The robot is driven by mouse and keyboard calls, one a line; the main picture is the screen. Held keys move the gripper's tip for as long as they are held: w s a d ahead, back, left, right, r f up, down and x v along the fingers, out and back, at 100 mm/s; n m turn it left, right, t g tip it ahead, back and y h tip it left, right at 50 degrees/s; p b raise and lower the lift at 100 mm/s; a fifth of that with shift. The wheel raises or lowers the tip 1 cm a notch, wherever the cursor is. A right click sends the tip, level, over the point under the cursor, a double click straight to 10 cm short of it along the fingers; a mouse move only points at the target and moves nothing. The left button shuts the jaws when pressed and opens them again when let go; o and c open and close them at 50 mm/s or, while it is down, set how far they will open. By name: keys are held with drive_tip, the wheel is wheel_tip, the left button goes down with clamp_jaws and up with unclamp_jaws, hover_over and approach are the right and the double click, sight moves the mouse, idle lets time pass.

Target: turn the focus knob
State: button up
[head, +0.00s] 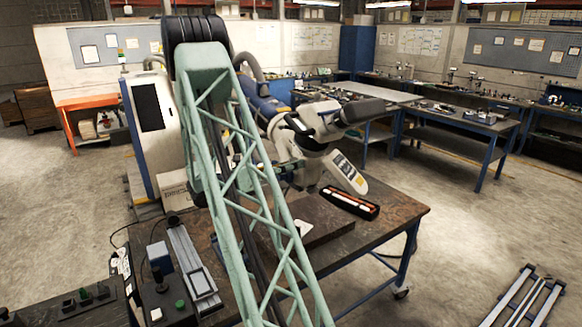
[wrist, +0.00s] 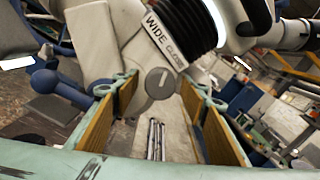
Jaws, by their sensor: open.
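The focus knob (wrist: 161,83) is a round grey disc with a pale mark on the microscope's light housing (wrist: 118,38), which bears the word WIDE. In the wrist view my gripper (wrist: 158,98) is open, with one yellow-padded finger on each side of the picture. The knob shows in the gap between the fingertips, nearer the top of the gap. No contact shows, and I cannot tell how far beyond the tips the knob lies. In the head view the white microscope head (head: 318,128) stands behind my green lattice arm. I cannot make out my gripper or the knob there.
A black ribbed sleeve (wrist: 185,28) hangs close above the knob. A blue ball-ended handle (wrist: 45,80) is at left. In the head view a worktable (head: 395,205) holds a dark tray with orange-and-white items (head: 350,203). The floor at right is mostly open.

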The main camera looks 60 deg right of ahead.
drive_tip(key=shift+a, duration=0.1)
drive_tip(key=v, duration=1.2)
idle(1.0)
drive_tip(key=s+a+r+m+t+y+b, duration=0.1)
drive_tip(key=s+a+r+m+y+b, duration=0.15)
drive_tip(key=a, duration=0.45)
drive_tip(key=s+a+r+m+y+b, duration=0.1)
drive_tip(key=s+a+r+m, duration=0.15)
drive_tip(key=a, duration=0.45)
drive_tip(key=s+a+r+m+t+y+b, duration=0.1)
drive_tip(key=s+a+m+y, duration=0.15)
drive_tip(key=a, duration=0.45)
drive_tip(key=s+a+f+m+t+y+b, duration=0.1)
drive_tip(key=s+a+m+t+y+b, duration=0.1)
drive_tip(key=a, duration=1.1)
drive_tip(key=s+a+f+m+t+y+b, duration=0.1)
drive_tip(key=s+a+m+t+y+b, duration=0.2)
drive_tip(key=a, duration=1)
drive_tip(key=s+a+f+m+t+y+b, duration=0.1)
drive_tip(key=s+a+m+t+y+b, duration=0.2)
drive_tip(key=a, duration=1.1)
drive_tip(key=shift+s+m+t+y, duration=0.45)
drive_tip(key=shift+s+t+y, duration=0.15)
drive_tip(key=shift+s+t, duration=1.45)
drive_tip(key=shift+s+g, duration=0.25)
drive_tip(key=shift+s, duration=0.05)
